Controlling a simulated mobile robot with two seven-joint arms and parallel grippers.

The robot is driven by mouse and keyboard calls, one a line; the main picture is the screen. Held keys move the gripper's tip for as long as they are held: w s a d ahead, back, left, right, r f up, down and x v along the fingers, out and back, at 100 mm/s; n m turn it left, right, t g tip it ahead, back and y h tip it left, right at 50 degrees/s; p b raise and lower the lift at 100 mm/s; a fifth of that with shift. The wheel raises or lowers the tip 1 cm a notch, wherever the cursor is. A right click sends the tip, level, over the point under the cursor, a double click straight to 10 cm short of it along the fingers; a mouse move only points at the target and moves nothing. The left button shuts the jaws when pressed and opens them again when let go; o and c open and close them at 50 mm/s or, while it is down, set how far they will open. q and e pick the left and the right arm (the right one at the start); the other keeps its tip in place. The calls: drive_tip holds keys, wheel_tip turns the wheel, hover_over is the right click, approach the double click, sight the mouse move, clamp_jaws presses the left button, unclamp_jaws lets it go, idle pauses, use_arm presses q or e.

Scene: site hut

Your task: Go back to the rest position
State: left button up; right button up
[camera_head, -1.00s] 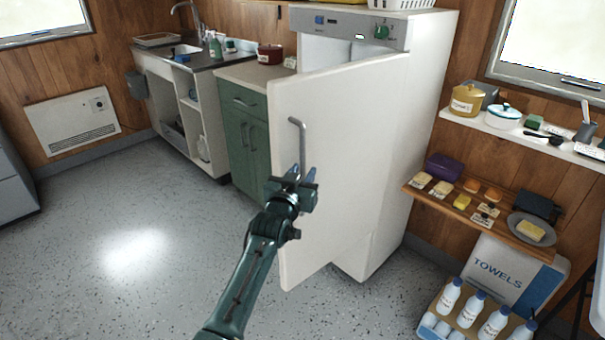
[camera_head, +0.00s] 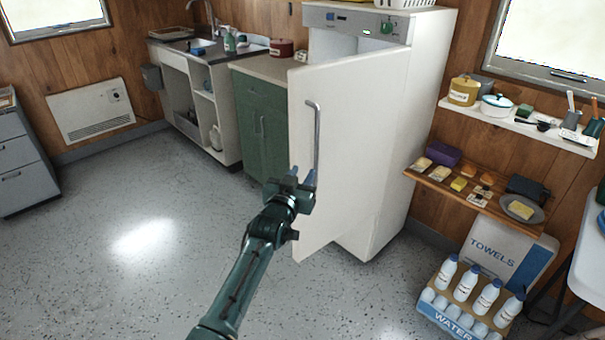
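My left gripper (camera_head: 301,178) is in front of the lower part of the white fridge door (camera_head: 345,190). Its two fingertips stand a little apart with nothing seen between them. The grey door handle (camera_head: 316,125) is a vertical bar, and its lower end is just above and right of the fingertips. The gripper does not appear to hold the handle, though the depth between them is hard to judge. The door stands partly open from the white fridge (camera_head: 393,150). My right gripper is not in view.
A green cabinet (camera_head: 262,130) and sink unit stand behind left. To the right are a wooden shelf (camera_head: 460,190) with food, a white shelf (camera_head: 520,125) with pots, and a crate of water bottles (camera_head: 460,318) on the floor. The speckled floor (camera_head: 110,235) at left is clear.

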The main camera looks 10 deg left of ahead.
use_arm(q)
drive_tip(key=shift+s, duration=0.1)
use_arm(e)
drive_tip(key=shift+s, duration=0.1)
use_arm(q)
drive_tip(key=shift+f, duration=0.1)
drive_tip(key=s+a+f+g+p, duration=0.1)
drive_tip(key=s+a+f+g, duration=0.1)
drive_tip(key=s+f, duration=0.55)
drive_tip(key=s+a+f+g+p, duration=0.15)
drive_tip(key=s+f, duration=0.35)
drive_tip(key=s, duration=0.6)
drive_tip(key=s+f+m+g+p, duration=0.1)
drive_tip(key=s+g+p, duration=0.1)
drive_tip(key=s, duration=1.7)
drive_tip(key=shift+s+d+f+g+h, duration=0.15)
drive_tip(key=shift+d+f+g+h, duration=0.2)
drive_tip(key=shift+g, duration=0.5)
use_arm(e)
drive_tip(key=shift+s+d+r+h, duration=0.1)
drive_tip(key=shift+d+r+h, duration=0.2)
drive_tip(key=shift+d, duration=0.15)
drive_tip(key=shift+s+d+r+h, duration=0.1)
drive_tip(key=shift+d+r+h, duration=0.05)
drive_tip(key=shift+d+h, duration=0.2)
use_arm(q)
drive_tip(key=shift+a, duration=0.1)
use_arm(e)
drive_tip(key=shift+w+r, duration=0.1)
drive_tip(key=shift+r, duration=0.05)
